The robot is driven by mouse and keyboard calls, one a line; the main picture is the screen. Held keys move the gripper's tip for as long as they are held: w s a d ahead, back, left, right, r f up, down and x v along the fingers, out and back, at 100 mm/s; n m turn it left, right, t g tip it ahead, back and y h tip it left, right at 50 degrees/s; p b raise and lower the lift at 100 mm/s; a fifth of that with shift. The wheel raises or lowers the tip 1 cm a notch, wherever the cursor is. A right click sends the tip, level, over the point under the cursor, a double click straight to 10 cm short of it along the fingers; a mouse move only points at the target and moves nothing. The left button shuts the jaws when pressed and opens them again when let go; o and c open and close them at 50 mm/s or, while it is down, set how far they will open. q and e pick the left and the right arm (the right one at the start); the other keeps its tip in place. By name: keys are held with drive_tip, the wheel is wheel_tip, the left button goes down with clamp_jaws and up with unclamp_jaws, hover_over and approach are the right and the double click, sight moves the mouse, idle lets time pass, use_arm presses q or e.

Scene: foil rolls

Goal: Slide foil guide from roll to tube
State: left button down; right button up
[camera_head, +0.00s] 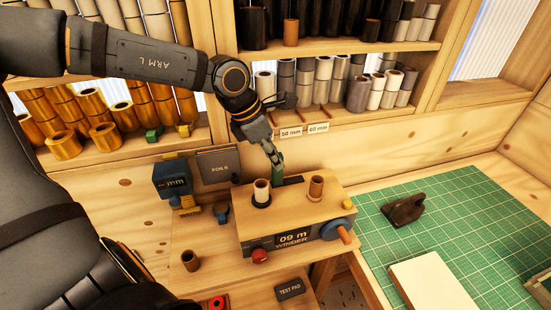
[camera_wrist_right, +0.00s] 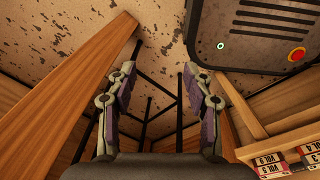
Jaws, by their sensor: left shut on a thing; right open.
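The wooden winder (camera_head: 290,212) has a cream roll (camera_head: 262,191) upright on its left spindle and a brown tube (camera_head: 316,186) upright at its right. My left gripper (camera_head: 274,157) reaches down behind the roll, shut on a small green piece (camera_head: 278,172), which looks like the foil guide. The guide is at the winder's back edge, between roll and tube and nearer the roll; its lower end is hard to make out. My right gripper (camera_wrist_right: 160,95) is open and empty in the right wrist view, over a speckled floor; it does not show in the head view.
A blue knob (camera_head: 338,229) with a wooden handle is on the winder's right side. A brown cup-like tube (camera_head: 190,260) stands front left. A green cutting mat (camera_head: 470,225) holds a dark tool (camera_head: 404,208) and a pale block (camera_head: 433,283). Shelves of rolls stand behind.

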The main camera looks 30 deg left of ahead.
use_arm(q)
drive_tip(key=shift+d, duration=0.1)
drive_tip(key=c, duration=1.4)
unclamp_jaws()
drive_tip(key=shift+w+d, duration=0.1)
drive_tip(key=shift+w, duration=0.1)
drive_tip(key=shift+o, duration=1)
drive_tip(key=shift+s+a, duration=0.15)
drive_tip(key=shift+a, duration=0.05)
drive_tip(key=shift+d+r, duration=0.1)
drive_tip(key=shift+r, duration=0.15)
wheel_tip(320, 180, up, 9)
drive_tip(key=shift+r, duration=0.2)
use_arm(e)
drive_tip(key=shift+w+d+r, duration=0.1)
drive_tip(key=shift+w+d, duration=0.55)
drive_tip(key=shift+w, duration=0.35)
